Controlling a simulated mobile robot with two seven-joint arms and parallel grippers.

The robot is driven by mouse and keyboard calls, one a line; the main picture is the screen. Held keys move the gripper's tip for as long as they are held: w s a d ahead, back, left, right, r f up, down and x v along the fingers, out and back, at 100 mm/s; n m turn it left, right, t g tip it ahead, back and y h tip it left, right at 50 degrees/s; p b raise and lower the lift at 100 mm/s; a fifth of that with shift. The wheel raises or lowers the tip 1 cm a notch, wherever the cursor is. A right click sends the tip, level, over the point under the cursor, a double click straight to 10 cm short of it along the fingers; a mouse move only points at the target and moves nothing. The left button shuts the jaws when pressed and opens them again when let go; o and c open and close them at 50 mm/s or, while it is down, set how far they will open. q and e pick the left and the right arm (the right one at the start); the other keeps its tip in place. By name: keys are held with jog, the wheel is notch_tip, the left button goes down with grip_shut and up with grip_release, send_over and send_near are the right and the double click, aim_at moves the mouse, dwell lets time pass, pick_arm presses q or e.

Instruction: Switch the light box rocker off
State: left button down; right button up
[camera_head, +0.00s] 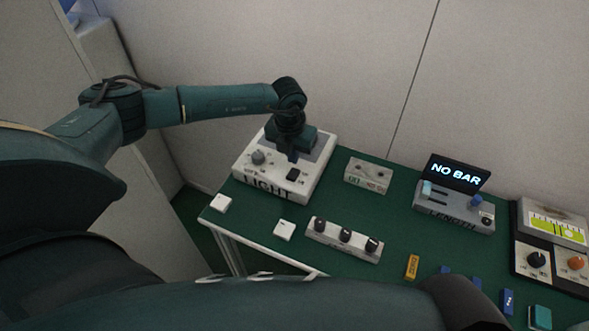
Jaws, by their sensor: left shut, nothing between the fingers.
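The light box (275,190) is a white unit lettered LIGHT at the back left of the green table. Its black rocker (297,175) is on the front part of its top face, right of a grey round knob (258,157). My left gripper (293,157) points down over the box, shut and empty, its fingertips just behind the rocker in the picture. I cannot tell whether they touch the box. The rocker's tilt is too small to read. My right gripper is not in view.
Right of the light box stand a small white box (368,176) and the LENGTH unit (453,208) with a NO BAR display (456,174). A strip with three black knobs (344,240) lies in front, near white pads (284,230). A wall rises behind.

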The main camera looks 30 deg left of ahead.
pick_arm(q)
notch_tip(320, 180, up, 9)
jog(key=w+b, duration=0.1)
jog(key=shift+w+b, duration=0.2)
jog(key=shift+b, duration=0.1)
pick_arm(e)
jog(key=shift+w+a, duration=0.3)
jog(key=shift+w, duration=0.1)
pick_arm(q)
jog(key=shift+r, duration=0.1)
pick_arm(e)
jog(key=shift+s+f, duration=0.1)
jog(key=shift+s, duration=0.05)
